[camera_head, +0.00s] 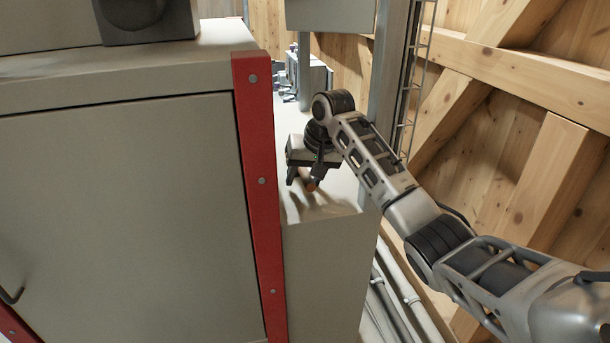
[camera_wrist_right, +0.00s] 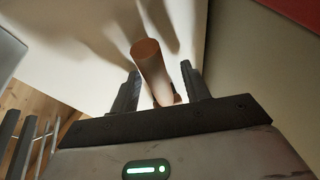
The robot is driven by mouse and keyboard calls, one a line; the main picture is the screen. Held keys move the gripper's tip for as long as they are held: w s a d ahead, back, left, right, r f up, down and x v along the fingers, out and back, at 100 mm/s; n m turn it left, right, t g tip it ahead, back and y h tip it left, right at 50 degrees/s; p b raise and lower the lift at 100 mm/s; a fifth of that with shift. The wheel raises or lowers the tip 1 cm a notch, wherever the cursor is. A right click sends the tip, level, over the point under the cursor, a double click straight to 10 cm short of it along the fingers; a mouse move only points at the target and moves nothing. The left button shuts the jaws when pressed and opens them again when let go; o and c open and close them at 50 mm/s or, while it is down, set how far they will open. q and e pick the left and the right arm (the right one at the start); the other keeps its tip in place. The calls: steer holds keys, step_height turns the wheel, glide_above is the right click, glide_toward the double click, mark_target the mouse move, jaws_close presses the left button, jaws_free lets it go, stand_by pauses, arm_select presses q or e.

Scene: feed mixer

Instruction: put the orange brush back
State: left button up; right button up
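The brush shows as a small orange-brown end (camera_head: 311,186) just below my right gripper, over the top of a pale grey box. In the right wrist view its round orange-brown handle (camera_wrist_right: 152,66) comes up between the two fingers, tilted, with its flat end towards the camera. The rest of the brush is hidden behind the gripper body. My right gripper (camera_head: 304,178) points down with its fingers apart; in the wrist view, its fingers (camera_wrist_right: 160,78) stand either side of the handle, with a gap visible. My left gripper is not in view.
A large grey cabinet (camera_head: 130,200) with a red edge strip (camera_head: 258,170) stands close on the left. The pale box (camera_head: 325,265) has a bare front. A grey post (camera_head: 388,80) and wooden wall beams (camera_head: 540,180) are on the right. Pipes (camera_head: 395,300) run low beside the box.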

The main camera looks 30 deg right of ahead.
steer(key=b+v, duration=0.1)
steer(key=v, duration=1.1)
